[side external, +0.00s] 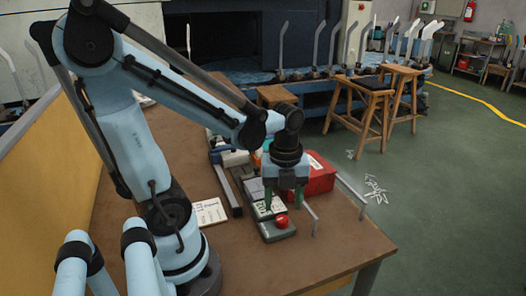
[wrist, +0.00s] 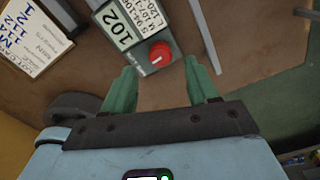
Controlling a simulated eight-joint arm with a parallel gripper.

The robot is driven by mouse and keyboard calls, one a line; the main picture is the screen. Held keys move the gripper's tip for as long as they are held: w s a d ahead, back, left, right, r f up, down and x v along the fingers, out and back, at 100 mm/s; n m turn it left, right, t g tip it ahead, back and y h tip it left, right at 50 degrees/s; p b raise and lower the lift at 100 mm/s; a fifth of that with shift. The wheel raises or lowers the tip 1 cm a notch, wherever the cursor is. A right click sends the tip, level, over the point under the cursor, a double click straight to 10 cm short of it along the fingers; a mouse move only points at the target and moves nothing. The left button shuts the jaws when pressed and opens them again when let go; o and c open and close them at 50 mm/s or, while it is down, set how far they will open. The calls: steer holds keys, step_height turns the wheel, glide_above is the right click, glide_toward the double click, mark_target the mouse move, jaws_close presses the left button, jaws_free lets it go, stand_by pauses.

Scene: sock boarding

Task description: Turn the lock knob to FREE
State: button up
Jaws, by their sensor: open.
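The red lock knob (side external: 281,221) sits on a grey-green control box (side external: 277,234) on the brown table. In the wrist view the knob (wrist: 160,54) shows a short white mark on its face. Any label for its positions is too small to read. A display panel reading 102 (wrist: 121,22) is beside the knob. My gripper (side external: 283,205) points down above the box, close to the knob. In the wrist view its two green fingers (wrist: 159,68) are spread apart, with the knob seen between and just beyond their tips. Nothing is between the fingers; contact with the knob is not visible.
A red box (side external: 320,178) stands behind the control box. A printed card (side external: 208,212) lies to the left. The front of the table (side external: 300,260) is clear. Wooden stools (side external: 375,95) stand beyond the table.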

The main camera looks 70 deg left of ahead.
mark_target(282, 218)
step_height(282, 218, up, 8)
steer(key=f, duration=0.1)
steer(key=w+d+n+t, duration=0.2)
steer(key=n+t, duration=0.1)
steer(key=n, duration=0.8)
steer(key=w+d+n+t, duration=0.3)
steer(key=n, duration=0.8)
steer(key=shift+r+t, duration=0.35)
steer(key=shift+t, duration=0.05)
steer(key=shift+w, duration=0.1)
